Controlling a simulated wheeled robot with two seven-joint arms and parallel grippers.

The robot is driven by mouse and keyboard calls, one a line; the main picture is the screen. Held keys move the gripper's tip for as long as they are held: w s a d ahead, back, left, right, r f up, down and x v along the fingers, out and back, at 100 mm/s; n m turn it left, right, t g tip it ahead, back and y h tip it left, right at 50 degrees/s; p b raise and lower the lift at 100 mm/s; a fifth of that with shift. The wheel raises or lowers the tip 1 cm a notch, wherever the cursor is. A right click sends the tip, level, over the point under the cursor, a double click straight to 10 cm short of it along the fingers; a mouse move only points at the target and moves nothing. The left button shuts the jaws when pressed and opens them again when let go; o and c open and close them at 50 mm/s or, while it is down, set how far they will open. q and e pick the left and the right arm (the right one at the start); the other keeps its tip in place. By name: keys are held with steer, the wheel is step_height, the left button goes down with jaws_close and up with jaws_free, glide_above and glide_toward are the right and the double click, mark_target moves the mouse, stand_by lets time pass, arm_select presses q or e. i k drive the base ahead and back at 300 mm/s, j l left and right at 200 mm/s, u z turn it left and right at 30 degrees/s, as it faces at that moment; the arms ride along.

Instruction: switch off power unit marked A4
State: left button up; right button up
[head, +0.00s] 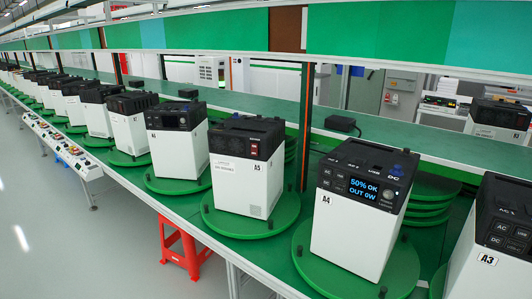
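The power unit marked A4 (350,238) is a white box with a black top, standing upright at the right of the middle in the head view. Its lit display (363,189) reads "50% OK" and "OUT 0W" in blue. Small dark buttons sit left of the display, a round knob sits right of it, and a blue part marked DC is on top. The unit stands on a round green turntable (304,262). Neither of my grippers is in view.
Unit A5 (245,185) stands to the left and unit A3 (487,262) to the right, cut by the frame edge. Several similar units line the bench further left. A red stool (180,245) is under the bench. A green shelf (400,145) runs behind.

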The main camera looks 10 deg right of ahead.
mark_target(388, 195)
steer(key=z, duration=1.2)
steer(key=k+l, duration=0.05)
